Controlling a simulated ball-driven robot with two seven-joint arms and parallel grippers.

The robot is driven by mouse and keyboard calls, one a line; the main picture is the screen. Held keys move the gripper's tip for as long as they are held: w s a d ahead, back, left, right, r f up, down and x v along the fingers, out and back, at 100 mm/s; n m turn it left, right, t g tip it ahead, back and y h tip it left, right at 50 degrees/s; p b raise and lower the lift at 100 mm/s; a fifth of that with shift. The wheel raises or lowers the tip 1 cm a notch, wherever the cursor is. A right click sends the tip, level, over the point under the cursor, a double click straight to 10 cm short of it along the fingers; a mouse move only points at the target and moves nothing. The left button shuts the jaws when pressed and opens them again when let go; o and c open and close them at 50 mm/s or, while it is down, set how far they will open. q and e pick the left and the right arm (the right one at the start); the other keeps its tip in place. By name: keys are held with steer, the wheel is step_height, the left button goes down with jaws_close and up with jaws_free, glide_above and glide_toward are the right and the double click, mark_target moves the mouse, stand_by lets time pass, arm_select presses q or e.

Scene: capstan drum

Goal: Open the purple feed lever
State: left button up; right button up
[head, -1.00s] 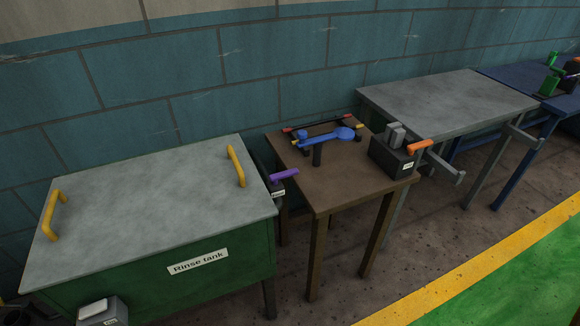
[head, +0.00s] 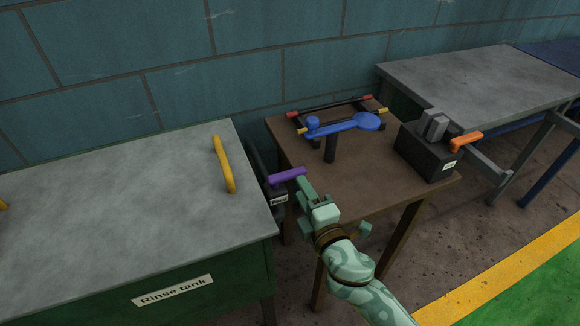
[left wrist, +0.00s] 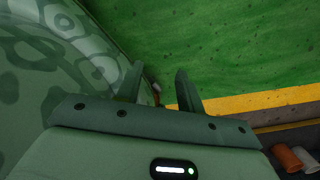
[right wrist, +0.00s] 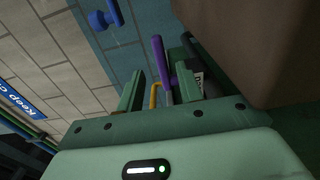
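The purple feed lever (head: 287,175) is a short purple bar on a dark, labelled box (head: 277,195) between the rinse tank and the brown table. My right gripper (head: 306,200) is close to the lever's right end in the head view. In the right wrist view the purple lever (right wrist: 161,62) shows between and beyond the two fingers of my right gripper (right wrist: 160,88), which are apart. I cannot tell whether a finger touches it. My left gripper (left wrist: 158,85) is open and empty over the floor in the left wrist view; it is not in the head view.
The rinse tank (head: 120,200) with yellow handles (head: 223,164) stands left of the lever. The brown table (head: 365,175) on the right holds a blue-handled part (head: 345,125) and a dark box with an orange lever (head: 467,141). A blue wall is behind.

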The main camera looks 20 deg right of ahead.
mark_target(294, 178)
steer(key=w, duration=0.4)
steer(key=w+b, duration=0.1)
steer(key=w, duration=0.3)
steer(key=shift+w+a+f, duration=0.1)
steer(key=shift+w+a, duration=0.1)
steer(key=shift+w, duration=0.1)
jaws_close()
